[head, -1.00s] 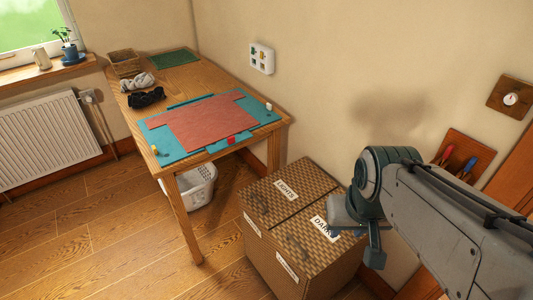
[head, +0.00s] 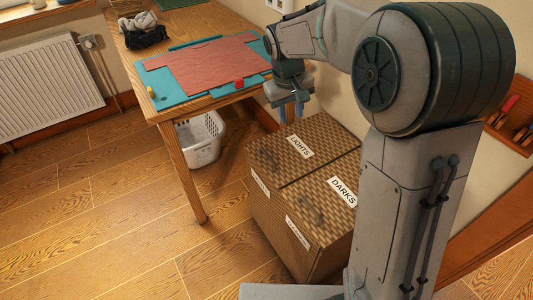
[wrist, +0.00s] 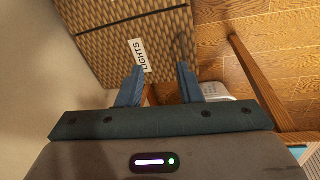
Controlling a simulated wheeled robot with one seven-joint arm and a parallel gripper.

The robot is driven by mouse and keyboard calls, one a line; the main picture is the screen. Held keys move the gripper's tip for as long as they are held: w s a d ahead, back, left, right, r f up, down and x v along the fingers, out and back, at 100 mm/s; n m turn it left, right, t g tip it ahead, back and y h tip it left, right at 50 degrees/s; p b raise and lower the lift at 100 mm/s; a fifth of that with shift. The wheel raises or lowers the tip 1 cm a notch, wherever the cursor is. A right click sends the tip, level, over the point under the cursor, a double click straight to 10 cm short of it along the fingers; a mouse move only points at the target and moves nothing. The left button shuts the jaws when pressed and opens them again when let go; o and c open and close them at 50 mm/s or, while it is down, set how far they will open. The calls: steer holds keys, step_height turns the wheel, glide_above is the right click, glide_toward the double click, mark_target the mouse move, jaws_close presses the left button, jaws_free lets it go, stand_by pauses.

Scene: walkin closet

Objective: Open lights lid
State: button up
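A woven brown hamper (head: 262,215) stands on the floor with two lids side by side. The lights lid (head: 285,166), labelled LIGHTS, is the farther one and lies shut. It has a dark handle near its left edge; the wrist view also shows the lights lid (wrist: 108,55) and its handle (wrist: 181,46). The darks lid (head: 325,188) is the nearer one and is also shut. My gripper (head: 290,118) is above the far edge of the lights lid, fingers pointing down. In the wrist view its blue fingers are apart with nothing between them (wrist: 162,72).
A wooden table (head: 180,102) with a red cloth (head: 212,68) on a teal mat stands behind and left of the hamper. A white basket (head: 200,140) is under it. A wall is close behind the hamper. Open floor (head: 120,200) lies to the left.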

steer(key=n+b, duration=0.2)
steer(key=b, duration=0.2)
glide_above(269, 156)
steer(key=s+a, duration=0.2)
step_height(269, 156, down, 12)
steer(key=f+b, duration=0.1)
steer(key=f, duration=0.3)
steer(key=w+d+f, duration=0.1)
steer(key=f, duration=0.4)
steer(key=f+b, duration=0.1)
steer(key=f, duration=0.4)
steer(key=shift+w+d+b, duration=0.3)
